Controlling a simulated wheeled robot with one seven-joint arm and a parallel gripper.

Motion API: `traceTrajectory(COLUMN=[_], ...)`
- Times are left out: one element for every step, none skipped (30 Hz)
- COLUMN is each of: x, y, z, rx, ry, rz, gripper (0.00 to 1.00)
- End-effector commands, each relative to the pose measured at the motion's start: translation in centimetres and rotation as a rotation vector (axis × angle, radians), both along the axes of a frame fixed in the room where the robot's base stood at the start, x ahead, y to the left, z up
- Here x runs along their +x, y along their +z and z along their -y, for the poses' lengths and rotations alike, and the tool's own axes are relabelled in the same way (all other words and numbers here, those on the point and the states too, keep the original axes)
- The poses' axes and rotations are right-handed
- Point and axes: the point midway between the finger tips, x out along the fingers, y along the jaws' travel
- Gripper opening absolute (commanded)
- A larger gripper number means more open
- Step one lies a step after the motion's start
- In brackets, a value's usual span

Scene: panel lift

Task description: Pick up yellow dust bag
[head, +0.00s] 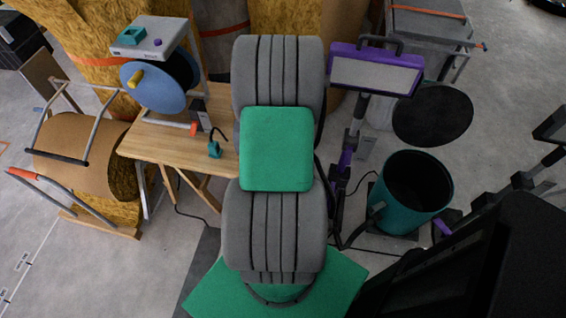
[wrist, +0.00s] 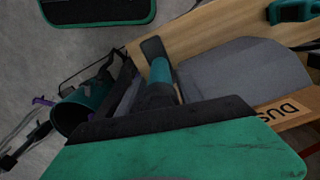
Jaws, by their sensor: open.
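No whole yellow dust bag can be made out in either view. A tan-orange piece lettered "DUS" (wrist: 286,109) shows at the right edge of the wrist view, partly cut off; I cannot tell whether it belongs to the bag. My gripper (wrist: 180,140) shows as a green and black body across the bottom of the wrist view, open, with nothing seen held. The lettered piece is just beyond its upper right edge. In the head view my grey and green arm fills the middle and hides the gripper.
A wooden table (head: 165,140) stands left of my arm, with a blue disc reel (head: 150,90) and a small teal clamp (head: 214,150). A teal bin (head: 410,195) stands at right, near a purple-framed lamp (head: 375,75). A brown roll (head: 80,155) lies at left.

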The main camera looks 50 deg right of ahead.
Motion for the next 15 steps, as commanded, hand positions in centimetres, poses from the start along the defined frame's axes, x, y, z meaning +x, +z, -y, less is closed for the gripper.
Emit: traceTrajectory(x=[0.01, 0.0, -0.01, -0.01, -0.01, -0.01, -0.01, -0.01, -0.01, -0.01, -0.01, -0.01, -0.01, -0.01, -0.01], y=[0.02, 0.02, 0.02, 0.02, 0.03, 0.03, 0.03, 0.03, 0.04, 0.04, 0.04, 0.04, 0.04, 0.05, 0.05], z=[-0.01, -0.02, -0.03, -0.03, -0.03, -0.03, -0.03, -0.04, -0.04, -0.04, -0.04, -0.04, -0.05, -0.04, -0.05], rx=[0.0, 0.0, 0.0, 0.001, 0.001, 0.001, 0.001, 0.001, 0.001, 0.001, 0.001, 0.001, 0.001, 0.001, 0.001], ry=[0.0, 0.0, 0.001, 0.001, 0.001, 0.001, 0.001, 0.001, 0.001, 0.001, 0.001, 0.001, 0.001, 0.001, 0.001], rz=[0.0, 0.0, 0.0, 0.0, 0.0, 0.0, 0.0, 0.0, 0.0, 0.0, 0.0, 0.0, 0.0, 0.0, 0.0], gripper=[0.42, 0.41, 0.38, 0.36, 0.33, 0.3, 0.27, 0.25, 0.22, 0.19, 0.17, 0.14, 0.11, 0.09, 0.05])
